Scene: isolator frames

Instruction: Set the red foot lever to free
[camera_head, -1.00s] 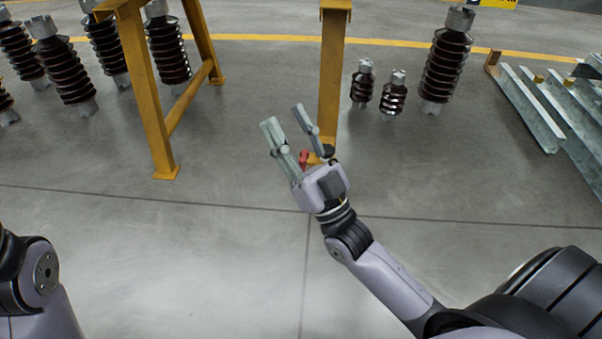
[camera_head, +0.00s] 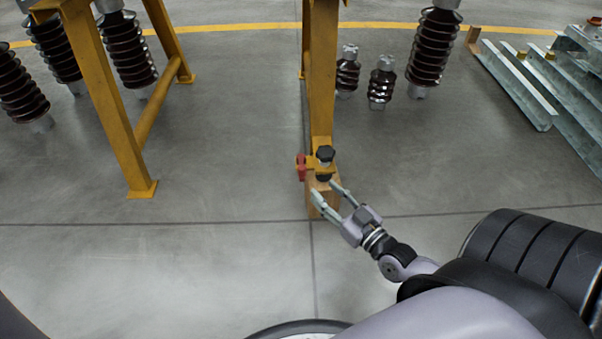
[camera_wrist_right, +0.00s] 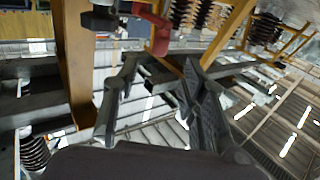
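The red foot lever (camera_head: 302,167) is at the foot of a yellow post (camera_head: 321,80), on the left side of a small bracket with a black knob (camera_head: 325,154). In the right wrist view the red lever (camera_wrist_right: 158,35) shows beyond the fingers, near the top. My right gripper (camera_head: 326,188) is open and empty, just below and to the right of the lever, apart from it in the wrist view. Its fingers (camera_wrist_right: 160,75) are spread in the wrist view. My left gripper is not in view.
A yellow trestle (camera_head: 115,110) stands on the left. Brown ribbed insulators (camera_head: 425,50) stand behind the post and at the far left. Metal beams (camera_head: 520,85) lie at the right. The grey floor in front is clear.

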